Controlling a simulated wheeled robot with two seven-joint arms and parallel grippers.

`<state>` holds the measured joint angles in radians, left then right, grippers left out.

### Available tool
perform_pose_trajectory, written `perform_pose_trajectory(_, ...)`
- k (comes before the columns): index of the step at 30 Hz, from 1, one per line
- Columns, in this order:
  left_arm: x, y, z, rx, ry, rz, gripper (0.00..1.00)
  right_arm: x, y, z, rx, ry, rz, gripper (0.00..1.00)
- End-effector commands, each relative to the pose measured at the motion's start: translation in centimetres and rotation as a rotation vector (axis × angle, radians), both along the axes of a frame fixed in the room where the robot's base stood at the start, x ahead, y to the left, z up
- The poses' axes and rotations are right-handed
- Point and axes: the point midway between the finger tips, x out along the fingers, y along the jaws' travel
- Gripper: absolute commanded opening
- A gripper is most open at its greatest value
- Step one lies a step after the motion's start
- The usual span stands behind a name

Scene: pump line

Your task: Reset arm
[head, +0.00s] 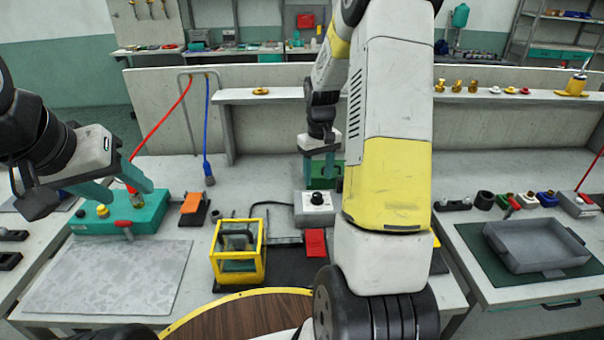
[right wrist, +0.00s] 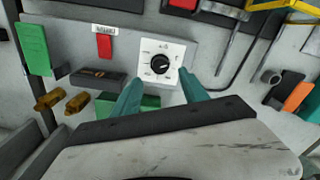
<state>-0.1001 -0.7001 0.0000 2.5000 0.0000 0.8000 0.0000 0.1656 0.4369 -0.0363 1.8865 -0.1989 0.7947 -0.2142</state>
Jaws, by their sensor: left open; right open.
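My left gripper (head: 118,186) is at the left in the head view. Its teal fingers are spread with nothing between them, above the teal fixture (head: 140,215) with a yellow button and a red lever. My right gripper (head: 320,168) is near the middle back of the bench, fingers down and open. The right wrist view shows its two teal fingers apart (right wrist: 160,88). A white box with a black knob (head: 316,200) stands just in front of it; it also shows beyond the fingertips in the right wrist view (right wrist: 160,62). A green block (head: 322,182) is below the right gripper, partly hidden. Contact cannot be told.
A yellow-framed box (head: 238,255) stands at the bench's front middle, beside a red flap (head: 316,243). A grey tray (head: 536,245) lies at the right. A raised shelf (head: 490,97) with small brass parts runs behind. A grey mat (head: 105,278) at the left is clear.

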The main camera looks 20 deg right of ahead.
Motion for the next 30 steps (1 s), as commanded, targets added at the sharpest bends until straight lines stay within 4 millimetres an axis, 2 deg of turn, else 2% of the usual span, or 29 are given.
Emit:
perform_pose_trajectory(4,0.0,0.0,0.0,0.0,0.0,0.0,0.52,0.0,0.0,1.2,0.0,0.0,0.001,0.52)
perform_pose_trajectory(20,0.0,0.0,0.0,0.0,0.0,0.0,0.52,-0.2,0.2,1.9,0.001,-0.008,0.0,0.52)
perform_pose_trajectory(23,0.0,0.0,0.0,0.0,0.0,0.0,0.52,-0.7,0.9,3.8,0.005,-0.036,-0.005,0.52)
perform_pose_trajectory(26,0.0,0.0,0.0,0.0,0.0,0.0,0.52,-2.0,2.1,6.6,0.015,-0.083,-0.015,0.52)
perform_pose_trajectory(30,0.0,0.0,0.0,0.0,0.0,0.0,0.52,-4.6,4.1,10.9,0.036,-0.16,-0.032,0.52)
